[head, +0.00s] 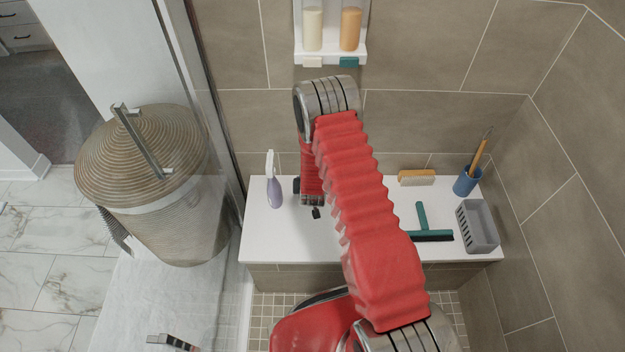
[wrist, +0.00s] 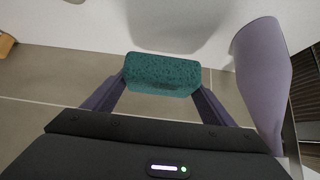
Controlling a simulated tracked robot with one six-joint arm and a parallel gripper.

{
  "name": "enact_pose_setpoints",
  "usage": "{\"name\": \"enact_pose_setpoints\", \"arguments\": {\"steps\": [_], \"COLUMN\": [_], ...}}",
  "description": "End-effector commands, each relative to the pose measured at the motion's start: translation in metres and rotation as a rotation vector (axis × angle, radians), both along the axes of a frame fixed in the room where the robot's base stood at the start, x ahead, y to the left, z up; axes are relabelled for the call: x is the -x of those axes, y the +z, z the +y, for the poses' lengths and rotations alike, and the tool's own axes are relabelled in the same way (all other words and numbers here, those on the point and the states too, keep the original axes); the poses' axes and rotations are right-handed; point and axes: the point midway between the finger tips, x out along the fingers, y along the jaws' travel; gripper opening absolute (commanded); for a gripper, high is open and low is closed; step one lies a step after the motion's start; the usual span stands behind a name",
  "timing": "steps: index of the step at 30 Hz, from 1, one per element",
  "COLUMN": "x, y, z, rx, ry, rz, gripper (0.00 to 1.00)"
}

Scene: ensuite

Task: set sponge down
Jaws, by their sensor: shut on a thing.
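A teal sponge (wrist: 162,75) is held between the two fingers of my gripper (wrist: 162,88) in the wrist view. The fingers press on its two short ends. A soft shadow lies on the white surface beyond it, and I cannot tell whether the sponge touches that surface. In the head view my gripper (head: 316,212) points down over the left half of the white bench (head: 300,240). My arm hides the sponge there.
A lilac spray bottle (head: 273,182) stands just left of my gripper; it is close at right in the wrist view (wrist: 262,80). A brush (head: 416,178), squeegee (head: 424,220), blue cup (head: 467,181) and grey basket (head: 478,226) occupy the bench's right. Bare bench lies in front.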

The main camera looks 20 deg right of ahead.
Motion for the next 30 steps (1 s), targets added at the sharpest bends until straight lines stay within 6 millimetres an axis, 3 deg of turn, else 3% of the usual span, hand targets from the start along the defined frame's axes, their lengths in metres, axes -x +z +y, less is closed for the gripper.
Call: {"name": "enact_pose_setpoints", "arguments": {"steps": [9, 15, 30], "x": [-0.055, -0.052, -0.051], "y": [-0.002, -0.028, -0.037], "z": [-0.016, -0.015, -0.015], "rx": [0.000, 0.001, 0.000], "ry": [-0.001, 0.001, 0.000], "rz": [-0.001, 0.000, 0.001], "gripper": [0.53, 0.53, 0.53]}}
